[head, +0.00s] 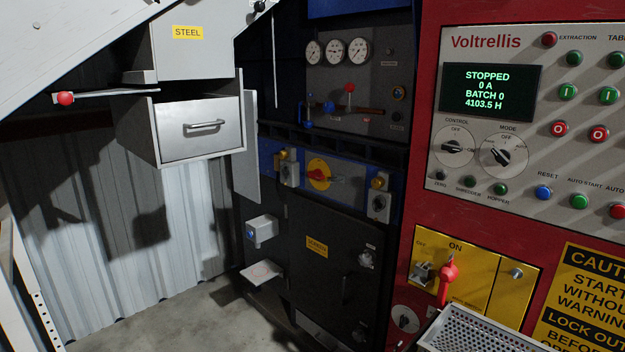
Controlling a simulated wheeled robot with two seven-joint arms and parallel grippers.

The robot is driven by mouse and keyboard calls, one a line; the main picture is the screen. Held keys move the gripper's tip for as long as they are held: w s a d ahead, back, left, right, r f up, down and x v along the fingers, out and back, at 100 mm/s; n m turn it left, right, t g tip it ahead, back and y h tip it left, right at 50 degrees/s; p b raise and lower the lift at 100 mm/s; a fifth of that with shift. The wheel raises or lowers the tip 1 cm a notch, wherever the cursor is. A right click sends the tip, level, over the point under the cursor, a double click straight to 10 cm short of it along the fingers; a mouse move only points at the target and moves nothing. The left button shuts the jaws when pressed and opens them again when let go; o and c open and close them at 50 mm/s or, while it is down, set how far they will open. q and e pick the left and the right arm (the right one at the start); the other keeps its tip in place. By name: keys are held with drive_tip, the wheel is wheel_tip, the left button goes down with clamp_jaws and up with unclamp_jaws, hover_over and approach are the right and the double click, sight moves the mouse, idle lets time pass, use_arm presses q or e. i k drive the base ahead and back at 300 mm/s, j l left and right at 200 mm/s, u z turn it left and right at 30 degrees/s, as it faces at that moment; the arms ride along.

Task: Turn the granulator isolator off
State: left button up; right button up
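A yellow isolator panel (483,262) is on the lower front of the red cabinet. Its red lever handle (447,280) points up at the ON label, with an OFF label to the left. A grey metal fitting (423,272) sits under the OFF label. A second switch, a red and yellow rotary (318,173), is on the blue strip of the dark machine at the centre; its label is not readable. I cannot read which of the two belongs to the granulator. Neither of my grippers shows in the head view.
The cabinet display (490,91) reads STOPPED, 0 A. Control knobs and buttons surround it. A perforated metal tray (480,332) juts out below the yellow panel. A grey drawer (202,130) under a STEEL label sticks out at left. The floor (170,315) at lower left is clear.

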sight(318, 174)
drive_tip(key=i+j, duration=0.2)
drive_tip(key=j, duration=0.2)
drive_tip(key=i+j, duration=0.2)
drive_tip(key=j, duration=0.2)
drive_tip(key=i+j, duration=0.15)
drive_tip(key=j, duration=0.2)
